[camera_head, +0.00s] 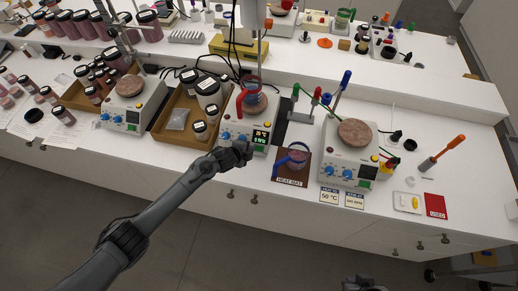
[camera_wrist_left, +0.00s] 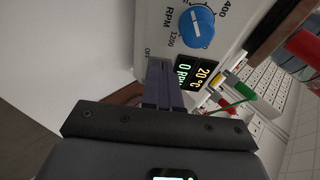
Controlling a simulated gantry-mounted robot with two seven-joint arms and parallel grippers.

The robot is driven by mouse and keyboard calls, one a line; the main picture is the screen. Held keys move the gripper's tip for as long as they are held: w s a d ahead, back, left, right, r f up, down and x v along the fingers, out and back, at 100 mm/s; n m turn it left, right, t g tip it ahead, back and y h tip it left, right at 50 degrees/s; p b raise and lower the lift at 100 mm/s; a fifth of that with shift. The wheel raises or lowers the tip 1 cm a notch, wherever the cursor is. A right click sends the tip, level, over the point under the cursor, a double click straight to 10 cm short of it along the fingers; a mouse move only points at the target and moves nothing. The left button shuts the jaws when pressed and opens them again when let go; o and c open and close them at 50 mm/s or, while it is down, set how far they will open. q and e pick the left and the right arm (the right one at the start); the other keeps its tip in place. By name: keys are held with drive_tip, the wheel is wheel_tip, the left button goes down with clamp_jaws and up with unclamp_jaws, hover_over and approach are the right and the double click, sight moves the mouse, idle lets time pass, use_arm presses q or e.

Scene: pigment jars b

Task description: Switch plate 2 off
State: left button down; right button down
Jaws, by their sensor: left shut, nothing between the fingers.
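The middle hot plate (camera_head: 232,128), a white unit with blue knobs and a small display, stands at the bench's front; I cannot read a number on it, but its place in the row fits plate 2. My left gripper (camera_head: 244,150) is shut and empty at the lower front of this plate. In the left wrist view its fingers (camera_wrist_left: 160,85) are close to the panel beside an OFF mark (camera_wrist_left: 148,53). The RPM knob (camera_wrist_left: 196,26) is blue; the display (camera_wrist_left: 195,72) reads 0 RPM and 20 °C. The fingers hide part of the panel. My right gripper (camera_head: 362,285) barely shows at the bottom edge.
Other hot plates stand left (camera_head: 120,118) and right (camera_head: 345,168). A wooden tray (camera_head: 165,128) with jars is left of the middle plate. A heat mat (camera_head: 291,178) with a blue-handled item lies right of it. Black cables run behind.

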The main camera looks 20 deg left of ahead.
use_arm(q)
drive_tip(key=shift+w+f, duration=0.1)
drive_tip(key=shift+w+f+b, duration=0.3)
drive_tip(key=shift+b, duration=0.35)
drive_tip(key=s+r+p, duration=0.1)
drive_tip(key=r+p, duration=0.1)
drive_tip(key=p, duration=0.1)
drive_tip(key=shift+s+r+p, duration=0.15)
drive_tip(key=shift+s+p, duration=0.15)
drive_tip(key=shift+s, duration=0.1)
drive_tip(key=p+v, duration=0.1)
drive_tip(key=v, duration=1)
drive_tip(key=shift+s+r, duration=0.2)
drive_tip(key=shift+s, duration=0.15)
